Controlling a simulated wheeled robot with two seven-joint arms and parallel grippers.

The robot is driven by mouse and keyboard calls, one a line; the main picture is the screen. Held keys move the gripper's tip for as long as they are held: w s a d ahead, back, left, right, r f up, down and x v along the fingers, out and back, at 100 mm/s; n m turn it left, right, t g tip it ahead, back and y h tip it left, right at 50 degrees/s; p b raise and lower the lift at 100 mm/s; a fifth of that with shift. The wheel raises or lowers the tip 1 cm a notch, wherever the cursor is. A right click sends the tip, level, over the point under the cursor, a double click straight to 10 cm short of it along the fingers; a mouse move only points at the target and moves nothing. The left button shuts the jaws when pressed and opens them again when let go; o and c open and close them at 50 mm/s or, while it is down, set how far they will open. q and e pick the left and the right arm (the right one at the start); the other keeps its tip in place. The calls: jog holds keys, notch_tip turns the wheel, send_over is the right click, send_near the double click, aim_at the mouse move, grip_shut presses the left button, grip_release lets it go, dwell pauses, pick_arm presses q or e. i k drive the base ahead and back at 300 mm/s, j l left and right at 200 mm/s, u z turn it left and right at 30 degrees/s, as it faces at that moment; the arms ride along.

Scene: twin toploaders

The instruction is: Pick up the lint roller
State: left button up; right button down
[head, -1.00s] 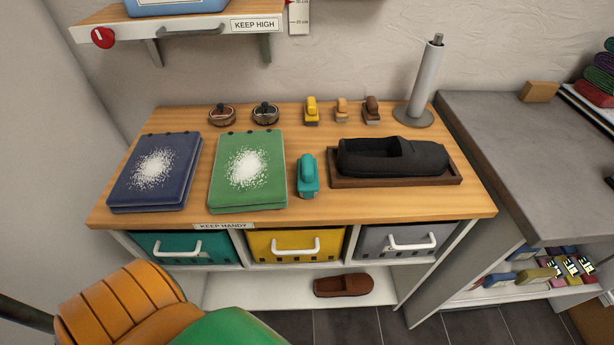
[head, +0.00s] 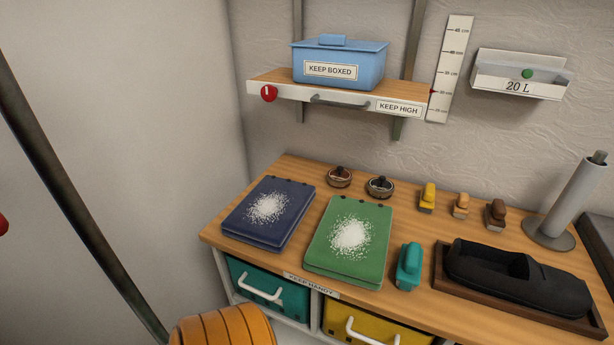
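I cannot pick out a lint roller for certain. A pale grey upright cylinder (head: 580,195) with a dark tip stands on a round base at the right end of the wooden table; I cannot tell whether it is the roller. A small teal handled object (head: 409,266) stands near the table's front, right of the green pad. Small yellow (head: 427,198), tan (head: 461,206) and brown (head: 495,214) handled objects stand in a row behind it. Neither of my grippers is in view.
A navy pad (head: 255,233) and a green pad (head: 338,268), both with white specks, lie on the wooden table (head: 300,172). A black shoe-like item (head: 515,283) sits in a tray. A wall shelf (head: 283,91) holds a blue box (head: 345,80). An orange ribbed object (head: 222,328) is in front.

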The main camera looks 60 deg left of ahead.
aim_at(409, 270)
jog(key=l+u, duration=0.25)
jog(key=u, duration=0.2)
jog(key=l+u, duration=0.25)
jog(key=u, duration=0.25)
jog(key=l+u, duration=0.25)
jog(key=u, duration=0.2)
jog(key=l+u, duration=0.25)
jog(key=u, duration=0.2)
